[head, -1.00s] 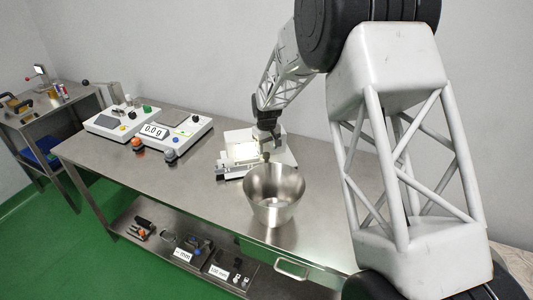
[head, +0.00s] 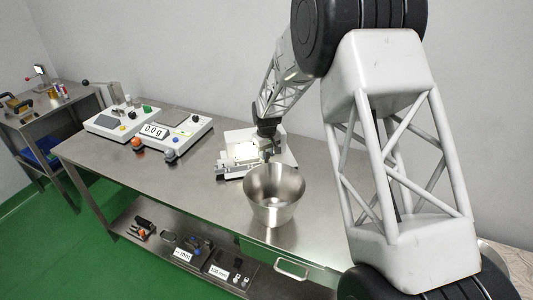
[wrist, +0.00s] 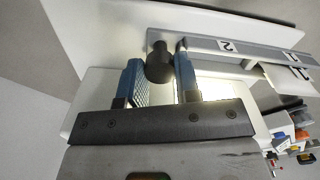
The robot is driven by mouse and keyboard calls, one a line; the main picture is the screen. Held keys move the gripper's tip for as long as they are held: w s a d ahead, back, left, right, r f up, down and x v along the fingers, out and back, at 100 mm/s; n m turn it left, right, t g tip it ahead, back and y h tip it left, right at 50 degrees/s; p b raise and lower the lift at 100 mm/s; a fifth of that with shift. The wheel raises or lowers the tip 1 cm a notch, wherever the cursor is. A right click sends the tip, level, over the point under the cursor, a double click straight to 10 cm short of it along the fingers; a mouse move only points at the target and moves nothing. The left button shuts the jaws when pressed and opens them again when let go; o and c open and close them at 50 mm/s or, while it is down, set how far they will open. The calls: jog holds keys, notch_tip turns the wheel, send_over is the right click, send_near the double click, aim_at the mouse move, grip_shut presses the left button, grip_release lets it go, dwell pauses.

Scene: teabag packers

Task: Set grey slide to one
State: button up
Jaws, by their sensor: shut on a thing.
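The device (head: 286,151) with the slide stands on the steel table, behind the metal bowl. In the wrist view a grey bar (wrist: 200,44) carries the labels 2 and 1, with 2 nearer my gripper. A dark round knob (wrist: 159,66) sits at the bar's left end, between my gripper's blue fingers. My gripper (wrist: 157,74) is shut on this knob. In the head view my gripper (head: 267,143) is over the device and small. I cannot read the slide's setting.
A steel bowl (head: 274,196) stands close in front of the device. A scale reading 0.0 g (head: 154,131) and a control box (head: 112,120) are to the left. A lower shelf holds several small parts.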

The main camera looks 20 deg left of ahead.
grip_shut()
jog(key=shift+w+d, duration=1)
jog(key=shift+d, duration=0.25)
jog(key=shift+w+d, duration=0.95)
jog(key=shift+d, duration=0.25)
jog(key=shift+w+d, duration=1)
jog(key=shift+d, duration=0.25)
jog(key=o, duration=1)
grip_release()
jog(key=shift+c, duration=0.2)
jog(key=shift+r, duration=0.1)
notch_tip(320, 180, up, 8)
jog(key=shift+f, duration=0.2)
